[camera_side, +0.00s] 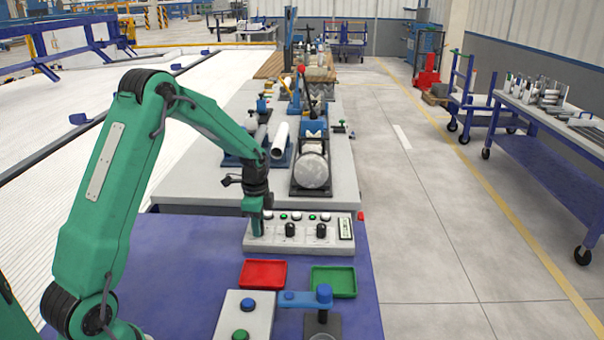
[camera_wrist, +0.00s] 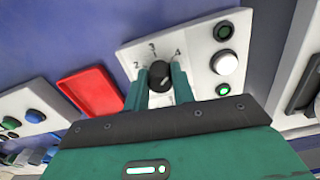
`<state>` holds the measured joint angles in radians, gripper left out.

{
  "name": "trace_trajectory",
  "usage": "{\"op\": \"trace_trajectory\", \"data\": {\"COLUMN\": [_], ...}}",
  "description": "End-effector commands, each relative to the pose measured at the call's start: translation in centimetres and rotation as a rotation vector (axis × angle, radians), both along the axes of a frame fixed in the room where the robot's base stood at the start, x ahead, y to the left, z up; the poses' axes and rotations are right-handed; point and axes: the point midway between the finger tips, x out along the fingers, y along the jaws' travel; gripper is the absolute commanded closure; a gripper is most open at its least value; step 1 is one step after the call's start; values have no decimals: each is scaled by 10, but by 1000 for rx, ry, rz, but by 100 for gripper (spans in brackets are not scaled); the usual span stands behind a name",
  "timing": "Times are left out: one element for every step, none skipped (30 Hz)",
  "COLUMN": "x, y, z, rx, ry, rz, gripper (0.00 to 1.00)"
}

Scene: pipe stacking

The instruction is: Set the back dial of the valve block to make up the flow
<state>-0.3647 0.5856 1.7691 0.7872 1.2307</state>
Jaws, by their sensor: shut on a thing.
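The white valve block (camera_side: 272,243) lies on the purple bench top in the side view. Two black dials (camera_side: 290,230) show on its front row, and my gripper (camera_side: 256,228) is at the row's left end, hiding the spot there. In the wrist view my gripper (camera_wrist: 160,78) has its green fingers on either side of a black dial (camera_wrist: 161,73), shut on it. The numbers 2, 3 and 4 show around this dial. A pale mark shows on its top, but I cannot tell its exact setting. Whether this is the back dial is not clear.
A red tray (camera_side: 263,273) and a green tray (camera_side: 333,281) lie in front of the block. Another white box (camera_side: 232,318) has blue and green buttons. A clamp with pipes (camera_side: 281,135) and a large grey cylinder (camera_side: 312,171) stand behind.

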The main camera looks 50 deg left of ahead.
Motion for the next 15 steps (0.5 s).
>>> {"op": "trace_trajectory", "data": {"x": [1, 1, 1, 1, 1, 1, 1, 1, 1, 1, 1, 1, 1, 1, 1], "y": [0, 0, 0, 0, 0, 0, 0, 0, 0, 0, 0, 0, 0, 0, 0], "z": [2, 2, 2, 2, 2, 2, 2, 2, 2, 2, 2, 2, 2, 2, 2], "rx": [1, 1, 1, 0, 0, 0, 0, 0, 0, 0, 0, 0, 0, 0, 0], "ry": [-2, -2, -2, -2, -2, -2, -2, -2, -2, -2, -2, -2, -2, -2, -2], "rz": [-26, -42, -58, -70, -79, -90, -98, -104, -109, -113, -115, -118, -119, -120, -120], "gripper": [98, 98, 98, 98, 98, 98, 98, 98, 98, 98, 98, 98, 98, 98, 98]}}
